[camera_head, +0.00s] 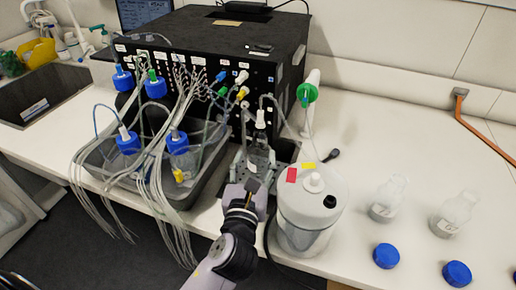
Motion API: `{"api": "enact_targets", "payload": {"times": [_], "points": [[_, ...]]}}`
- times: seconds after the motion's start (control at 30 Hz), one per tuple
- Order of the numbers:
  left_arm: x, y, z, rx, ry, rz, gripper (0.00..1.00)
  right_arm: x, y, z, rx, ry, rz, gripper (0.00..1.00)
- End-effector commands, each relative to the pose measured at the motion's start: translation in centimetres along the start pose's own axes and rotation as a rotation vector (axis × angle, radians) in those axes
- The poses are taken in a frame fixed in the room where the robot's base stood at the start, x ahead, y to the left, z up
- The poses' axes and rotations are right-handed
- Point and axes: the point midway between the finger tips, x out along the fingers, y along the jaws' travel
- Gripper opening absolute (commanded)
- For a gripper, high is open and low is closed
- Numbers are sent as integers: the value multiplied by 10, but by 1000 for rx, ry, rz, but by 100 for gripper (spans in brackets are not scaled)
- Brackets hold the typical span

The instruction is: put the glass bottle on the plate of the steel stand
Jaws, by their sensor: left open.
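A clear glass bottle (259,150) with a white top stands upright at the middle, in front of the black machine. The steel stand (240,163) is around its lower part, and its plate is mostly hidden behind my gripper and the bottle. The bottle appears to be on the stand, but its base contact is hidden. My left gripper (257,172) is open and points away from me, just in front of the bottle, with its fingers at the bottle's lower part. I cannot tell whether they touch it. My right gripper is not in view.
A white canister (312,215) stands close right of my arm. A grey tray (98,160) with blue-capped bottles and hanging tubes is at left. Two open glass bottles (387,200) (455,216) and blue caps (386,256) (457,273) are at right.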

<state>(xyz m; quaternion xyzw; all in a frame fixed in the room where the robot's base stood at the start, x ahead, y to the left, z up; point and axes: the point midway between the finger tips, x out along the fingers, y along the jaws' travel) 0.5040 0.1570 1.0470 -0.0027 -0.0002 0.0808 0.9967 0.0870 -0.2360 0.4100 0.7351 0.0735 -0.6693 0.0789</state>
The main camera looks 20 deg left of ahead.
Motion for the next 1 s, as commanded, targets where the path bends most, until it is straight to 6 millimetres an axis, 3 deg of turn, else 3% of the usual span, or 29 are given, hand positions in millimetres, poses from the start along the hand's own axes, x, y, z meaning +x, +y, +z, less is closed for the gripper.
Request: {"api": "enact_targets", "payload": {"times": [0.1, 0.27, 1.0], "points": [[-17, 0, -2, 1, 2, 0, 52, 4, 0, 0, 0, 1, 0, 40], [-28, 0, 0, 0, 1, 0, 52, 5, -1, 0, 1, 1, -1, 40], [-28, 0, 0, 0, -1, 1, 52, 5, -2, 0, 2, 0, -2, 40]]}}
